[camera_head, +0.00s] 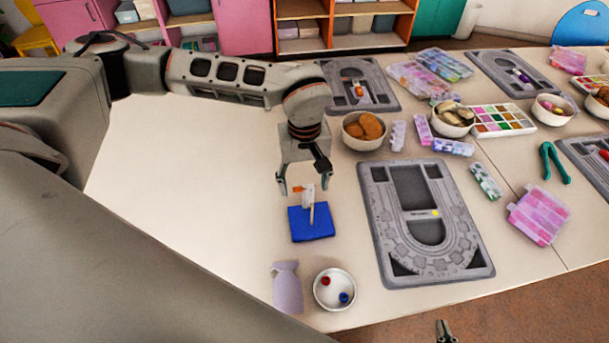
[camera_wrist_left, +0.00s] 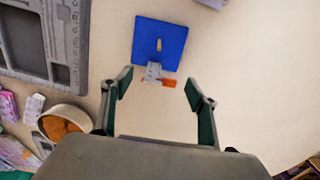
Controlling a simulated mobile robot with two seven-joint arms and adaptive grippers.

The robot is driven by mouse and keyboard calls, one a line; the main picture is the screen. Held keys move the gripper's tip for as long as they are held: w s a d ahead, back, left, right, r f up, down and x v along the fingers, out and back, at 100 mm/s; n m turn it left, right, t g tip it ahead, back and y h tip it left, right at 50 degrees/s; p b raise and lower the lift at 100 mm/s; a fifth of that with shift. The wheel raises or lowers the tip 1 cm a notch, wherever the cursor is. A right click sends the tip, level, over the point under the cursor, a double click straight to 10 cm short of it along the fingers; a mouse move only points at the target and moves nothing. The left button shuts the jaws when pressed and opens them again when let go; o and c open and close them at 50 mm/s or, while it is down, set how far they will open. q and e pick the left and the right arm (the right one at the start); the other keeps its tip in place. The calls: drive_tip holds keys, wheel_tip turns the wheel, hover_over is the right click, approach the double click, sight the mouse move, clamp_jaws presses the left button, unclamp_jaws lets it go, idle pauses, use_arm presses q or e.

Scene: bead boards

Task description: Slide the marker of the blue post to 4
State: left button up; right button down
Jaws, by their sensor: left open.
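The blue post's square blue base (camera_head: 322,230) stands on the white table, with a thin upright post (camera_head: 311,214) on it. A small white plate (camera_head: 308,197) and an orange marker (camera_head: 298,189) are at the post's upper part. The base (camera_wrist_left: 175,38), the plate (camera_wrist_left: 153,70) and the marker (camera_wrist_left: 168,82) also show in the left wrist view. Any numbers are too small to read. My left gripper (camera_head: 304,187) is open, its fingers on either side of the marker with clear gaps. My right gripper (camera_head: 445,332) barely shows at the bottom edge; its opening is unclear.
A grey bead board (camera_head: 465,235) lies right of the post. A bowl of brown pieces (camera_head: 350,142) stands behind. The table left of the post is clear.

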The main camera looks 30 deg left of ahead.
use_arm(q)
drive_tip(key=c, duration=1.2)
drive_tip(key=shift+o, duration=0.2)
drive_tip(key=shift+f+b, duration=1.4)
drive_tip(key=shift+f, duration=1.05)
drive_tip(key=o, duration=1.1)
drive_tip(key=shift+o, duration=0.2)
drive_tip(key=shift+r, duration=0.1)
